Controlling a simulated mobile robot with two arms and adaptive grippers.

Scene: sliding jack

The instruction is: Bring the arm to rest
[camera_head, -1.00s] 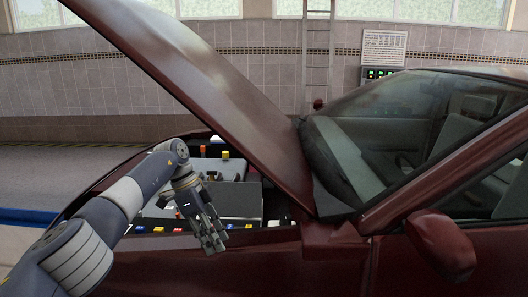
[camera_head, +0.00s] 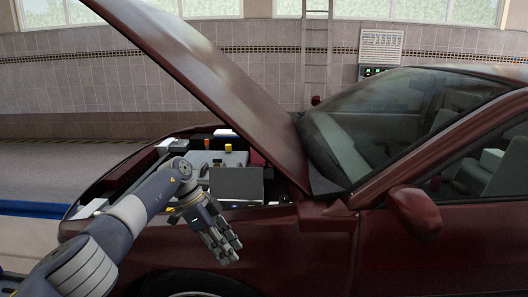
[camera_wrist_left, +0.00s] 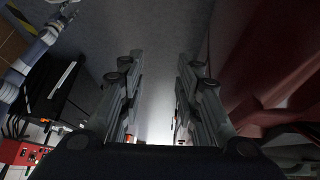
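My left arm (camera_head: 135,213) reaches in from the lower left in the head view, its elbow bent and its hand hanging down. My left gripper (camera_head: 230,255) is in front of the red car's fender, outside the engine bay. In the left wrist view the gripper's two fingers (camera_wrist_left: 158,68) stand apart with nothing between them, with grey floor beyond. The right gripper is not in view.
The red car (camera_head: 300,240) stands close ahead with its hood (camera_head: 200,75) raised over the engine bay (camera_head: 236,183). Its side mirror (camera_head: 414,210) sticks out at the right. The red bodywork (camera_wrist_left: 270,60) fills the right of the wrist view.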

